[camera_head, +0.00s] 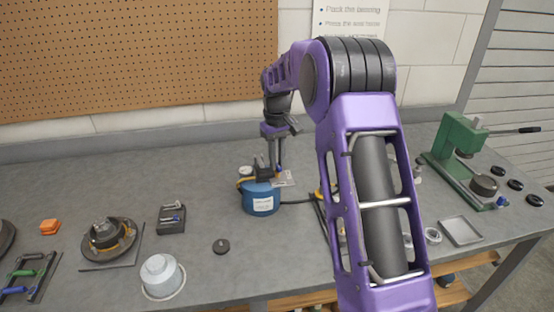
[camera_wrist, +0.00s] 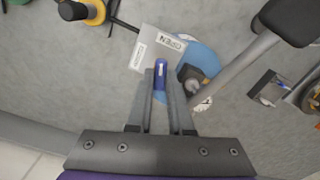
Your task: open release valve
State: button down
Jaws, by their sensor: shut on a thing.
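A blue canister (camera_head: 260,203) with a white label stands on the bench; its blue top also shows in the wrist view (camera_wrist: 203,62). A small blue valve lever (camera_wrist: 161,74) sits above it, beside a pale plate (camera_wrist: 150,50) with two labels. One label reads OPEN; the other is too small to read. My gripper (camera_wrist: 160,86) is shut on the lever, with one finger on each side. In the head view my gripper (camera_head: 276,168) points down over the canister's top. Its fingers partly hide the valve there.
A dark hose runs from the canister to the right, partly behind my arm. A green press (camera_head: 465,155) and a metal tray (camera_head: 461,230) stand at the right. A white pot (camera_head: 161,276), a small black block (camera_head: 171,219) and a round hub (camera_head: 107,234) lie to the left.

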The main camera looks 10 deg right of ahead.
jog(key=shift+m, duration=1.6)
jog(key=c, duration=0.8)
grip_release()
jog(key=shift+r, duration=0.1)
notch_tip(320, 180, up, 17)
jog(key=shift+r, duration=0.15)
